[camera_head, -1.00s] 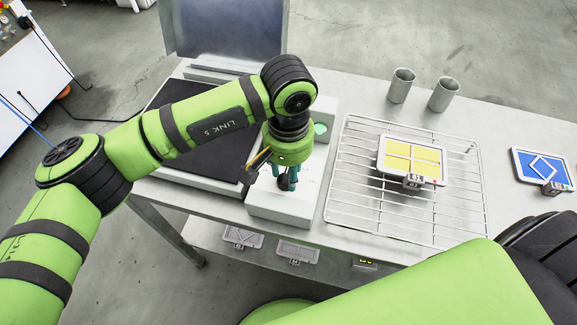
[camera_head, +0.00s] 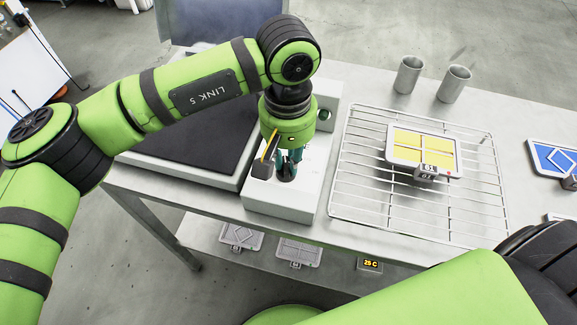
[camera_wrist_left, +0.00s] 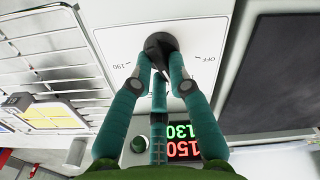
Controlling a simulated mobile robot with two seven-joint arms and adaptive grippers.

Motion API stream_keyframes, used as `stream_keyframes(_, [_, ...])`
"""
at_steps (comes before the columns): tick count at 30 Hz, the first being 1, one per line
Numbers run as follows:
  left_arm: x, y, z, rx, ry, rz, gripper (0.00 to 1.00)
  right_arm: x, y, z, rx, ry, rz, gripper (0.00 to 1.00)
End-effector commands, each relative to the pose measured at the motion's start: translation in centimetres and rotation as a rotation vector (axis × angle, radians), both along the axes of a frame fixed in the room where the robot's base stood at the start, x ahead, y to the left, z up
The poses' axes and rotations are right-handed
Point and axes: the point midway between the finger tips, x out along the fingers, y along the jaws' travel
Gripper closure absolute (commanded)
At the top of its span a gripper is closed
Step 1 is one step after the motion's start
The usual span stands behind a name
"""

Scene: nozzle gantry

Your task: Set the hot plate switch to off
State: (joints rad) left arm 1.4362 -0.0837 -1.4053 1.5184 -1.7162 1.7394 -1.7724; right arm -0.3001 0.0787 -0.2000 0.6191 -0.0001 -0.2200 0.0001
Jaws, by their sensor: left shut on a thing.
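The hot plate (camera_head: 200,135) has a dark flat top and a white control box (camera_head: 262,203) on its right. My left gripper (camera_head: 288,172) points down at the box, its teal fingers shut on the black switch knob (camera_wrist_left: 158,43). In the left wrist view, the fingers of this gripper (camera_wrist_left: 160,75) meet around the knob. The OFF mark (camera_wrist_left: 209,59) is on one side of the knob and the 190 mark (camera_wrist_left: 122,66) on the other. The fingers partly hide the knob, so I cannot tell its setting. My right gripper is out of view.
A display (camera_wrist_left: 183,140) with green and red digits sits near a round green lamp (camera_wrist_left: 139,145). A wire rack (camera_head: 350,195) holds a yellow-panelled tray (camera_head: 391,155). Two metal cups (camera_head: 408,74) stand behind. A small 25 C display (camera_head: 370,264) is below the table edge.

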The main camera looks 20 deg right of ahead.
Motion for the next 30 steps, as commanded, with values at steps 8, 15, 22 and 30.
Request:
stream_keyframes(8, [0.2,0.1,-0.5,-0.003,-0.004,0.265,1.0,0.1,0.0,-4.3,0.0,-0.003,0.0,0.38])
stream_keyframes(15, [0.3,0.2,-0.4,-0.002,-0.002,0.487,1.0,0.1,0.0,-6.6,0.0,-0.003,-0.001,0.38])
stream_keyframes(22, [0.3,0.4,-0.2,-0.002,-0.002,0.666,1.0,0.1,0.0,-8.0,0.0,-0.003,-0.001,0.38])
stream_keyframes(30, [0.3,0.5,0.0,-0.002,-0.001,0.799,1.0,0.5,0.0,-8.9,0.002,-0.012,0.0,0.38])
